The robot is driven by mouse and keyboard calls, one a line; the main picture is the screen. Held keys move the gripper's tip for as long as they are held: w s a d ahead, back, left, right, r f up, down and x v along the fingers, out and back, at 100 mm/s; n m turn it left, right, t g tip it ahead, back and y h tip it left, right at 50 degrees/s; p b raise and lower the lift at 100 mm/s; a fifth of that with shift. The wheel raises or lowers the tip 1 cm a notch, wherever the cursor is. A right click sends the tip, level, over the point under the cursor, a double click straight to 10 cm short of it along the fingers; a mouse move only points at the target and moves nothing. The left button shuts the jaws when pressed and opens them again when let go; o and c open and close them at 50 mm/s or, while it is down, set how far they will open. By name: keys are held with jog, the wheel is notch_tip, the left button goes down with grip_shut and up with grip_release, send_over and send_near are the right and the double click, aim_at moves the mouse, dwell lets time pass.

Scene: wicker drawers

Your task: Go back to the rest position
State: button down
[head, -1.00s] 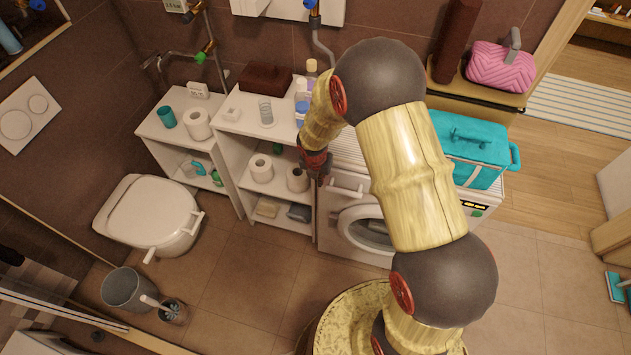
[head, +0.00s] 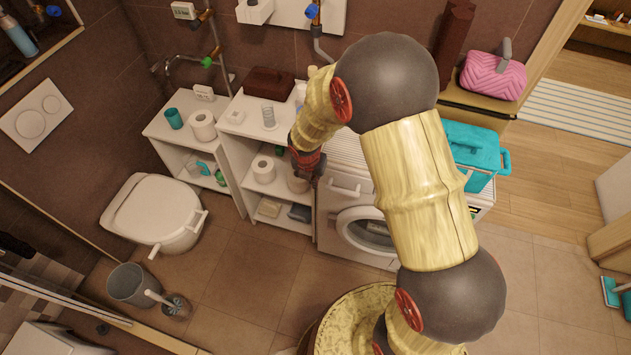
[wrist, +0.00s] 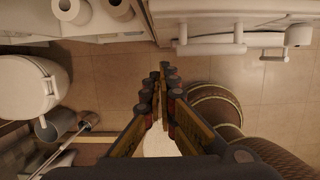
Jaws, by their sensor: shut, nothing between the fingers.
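My gripper (head: 308,175) hangs at the end of my arm, in front of the white open shelf and left of the washing machine (head: 362,228). In the wrist view my gripper (wrist: 164,85) points down toward the tiled floor. Its fingers are together with nothing between them. In the head view the fingertips are small and dark against the shelf. My arm covers part of the washing machine and of the things on top of the shelf.
The white shelf (head: 240,150) holds paper rolls and small items. Left of it are a toilet (head: 155,212), a grey bin (head: 133,285) and a toilet brush (head: 175,305). A teal box (head: 472,145) sits right of my arm. Tiled floor is clear between the toilet and my base.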

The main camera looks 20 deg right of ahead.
jog(key=shift+v, duration=1.3)
